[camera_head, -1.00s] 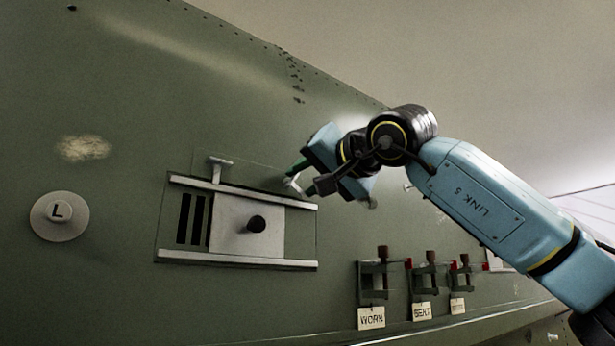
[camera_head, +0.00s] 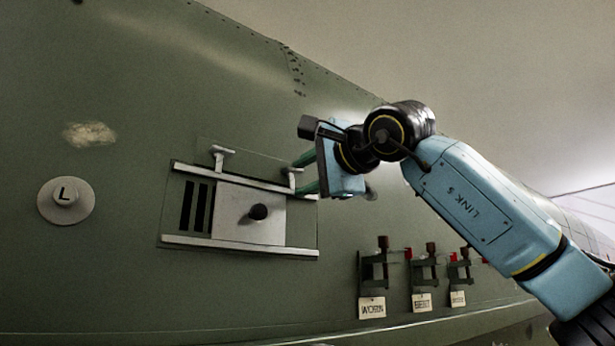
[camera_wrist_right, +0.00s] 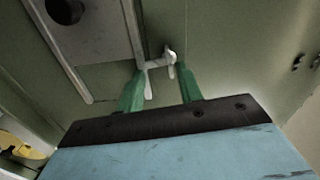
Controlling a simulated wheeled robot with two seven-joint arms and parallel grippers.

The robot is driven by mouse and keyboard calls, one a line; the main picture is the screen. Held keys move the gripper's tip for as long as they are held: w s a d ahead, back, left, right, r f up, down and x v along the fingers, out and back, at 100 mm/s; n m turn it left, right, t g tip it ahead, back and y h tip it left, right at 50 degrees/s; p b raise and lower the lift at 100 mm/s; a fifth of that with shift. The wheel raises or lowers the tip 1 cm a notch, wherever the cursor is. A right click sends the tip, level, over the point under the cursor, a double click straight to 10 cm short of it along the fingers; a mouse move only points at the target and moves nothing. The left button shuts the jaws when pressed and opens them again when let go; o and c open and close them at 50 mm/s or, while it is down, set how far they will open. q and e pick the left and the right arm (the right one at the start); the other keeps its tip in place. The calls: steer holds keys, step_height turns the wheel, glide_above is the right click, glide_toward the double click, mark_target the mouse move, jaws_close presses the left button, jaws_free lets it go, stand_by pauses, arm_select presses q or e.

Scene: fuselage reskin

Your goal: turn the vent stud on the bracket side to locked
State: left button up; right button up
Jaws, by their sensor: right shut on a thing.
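The vent panel (camera_head: 240,244) is a pale slotted plate between two rails on the green skin, with a dark round knob (camera_head: 258,212). A pale T-shaped stud (camera_head: 221,153) stands at its upper left. A second pale stud (camera_head: 291,176) stands at its upper right. My right gripper (camera_head: 301,175) has its green fingers around this right stud. In the right wrist view the stud (camera_wrist_right: 158,64) sits between the fingers of my gripper (camera_wrist_right: 160,74), which is shut on it. The fingers partly cover the stud, and I cannot read a locked mark. My left gripper is not in view.
Several small clamp brackets (camera_head: 375,275) with dark knobs and tags, such as WORN (camera_head: 372,307), stand at the lower right. The skin around the panel's left is clear.

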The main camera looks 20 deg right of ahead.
steer(key=shift+m, duration=0.5)
stand_by(0.3)
steer(key=o, duration=1)
steer(key=shift+s, duration=0.15)
steer(key=b+v, duration=0.3)
steer(key=v, duration=1)
steer(key=shift+s, duration=0.1)
